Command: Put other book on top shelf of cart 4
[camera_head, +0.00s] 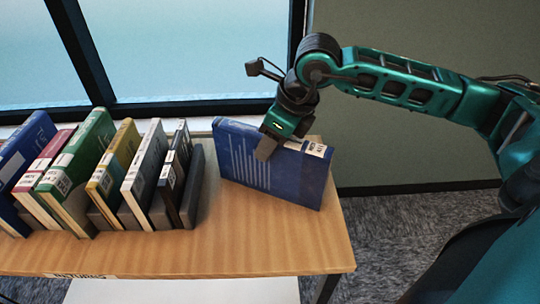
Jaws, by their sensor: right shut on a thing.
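A blue book (270,172) with a white spine label stands on its long edge, tilted, at the right part of the wooden shelf. My right gripper (268,148) comes in from the upper right and is shut on the top edge of this blue book. The book's lower edge is at or just above the wood; I cannot tell if it touches. My left gripper is not in view. No cart marked 4 can be made out.
A row of several books (100,175) stands at the left of the wooden shelf (200,250), ending at a dark grey bookend (192,190). The shelf's front edge carries a partly readable label (83,276). A window (190,50) is behind. Grey carpet (400,230) lies at the right.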

